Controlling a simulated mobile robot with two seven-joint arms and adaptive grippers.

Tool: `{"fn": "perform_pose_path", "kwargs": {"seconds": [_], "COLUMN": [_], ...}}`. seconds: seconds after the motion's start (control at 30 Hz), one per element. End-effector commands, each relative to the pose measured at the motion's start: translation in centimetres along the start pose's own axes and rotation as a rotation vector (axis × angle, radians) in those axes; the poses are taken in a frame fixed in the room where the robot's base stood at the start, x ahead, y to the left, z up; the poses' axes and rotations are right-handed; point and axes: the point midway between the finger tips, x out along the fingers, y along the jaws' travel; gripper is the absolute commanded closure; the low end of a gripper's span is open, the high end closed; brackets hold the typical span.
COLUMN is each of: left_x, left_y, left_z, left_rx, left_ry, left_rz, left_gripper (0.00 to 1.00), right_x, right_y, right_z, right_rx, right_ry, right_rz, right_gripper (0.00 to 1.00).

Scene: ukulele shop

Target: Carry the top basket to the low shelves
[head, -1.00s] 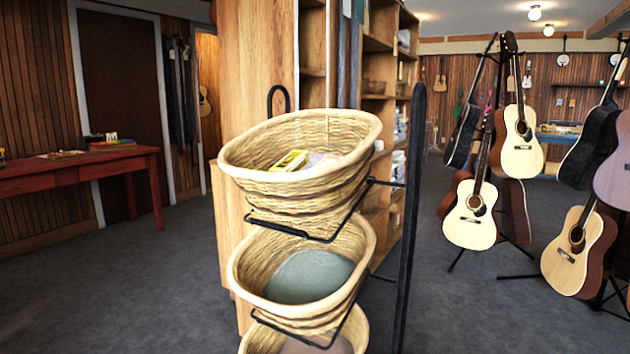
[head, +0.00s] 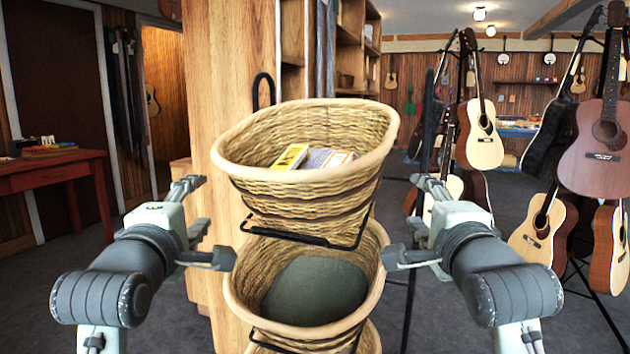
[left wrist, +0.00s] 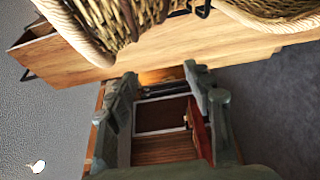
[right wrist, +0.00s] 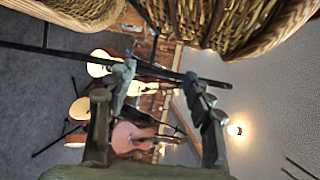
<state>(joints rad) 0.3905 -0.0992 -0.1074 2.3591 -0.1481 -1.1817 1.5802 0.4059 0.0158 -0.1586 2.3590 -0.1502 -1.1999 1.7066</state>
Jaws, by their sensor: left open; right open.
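The top basket (head: 310,195) is woven wicker and sits upright on a black wire stand in the middle of the head view. It holds a yellow box (head: 290,157) and other small packs. My left gripper (head: 207,222) is open and empty, just left of the basket and apart from it. My right gripper (head: 407,222) is open and empty, just right of it and apart from it. The basket's wall also shows at the top of the left wrist view (left wrist: 105,22) and the right wrist view (right wrist: 225,25). Low shelves cannot be made out clearly.
A second basket (head: 372,275) with a grey-green lining hangs right below. A tall wooden shelf unit (head: 245,60) stands close behind the stand. A red table (head: 60,172) is at left. Guitars on stands (head: 545,225) fill the right. Grey floor is open at left.

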Motion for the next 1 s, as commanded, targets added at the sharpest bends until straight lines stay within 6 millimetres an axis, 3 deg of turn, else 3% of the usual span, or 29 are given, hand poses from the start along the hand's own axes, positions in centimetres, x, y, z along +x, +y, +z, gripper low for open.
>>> {"fn": "perform_pose_path", "kwargs": {"seconds": [0.37, 1.0], "left_x": [0.9, 12.6], "left_y": [-0.1, -0.1], "left_z": [0.0, 0.0], "left_rx": [0.005, 0.006], "left_ry": [0.000, 0.000], "left_rz": [-0.003, -0.003], "left_gripper": [0.48, 0.48], "right_x": [0.9, 12.6], "right_y": [0.0, 0.1], "right_z": [0.0, 0.0], "right_rx": [-0.005, -0.006], "right_ry": [0.000, 0.000], "right_rz": [0.001, 0.003], "right_gripper": [0.48, 0.48]}}
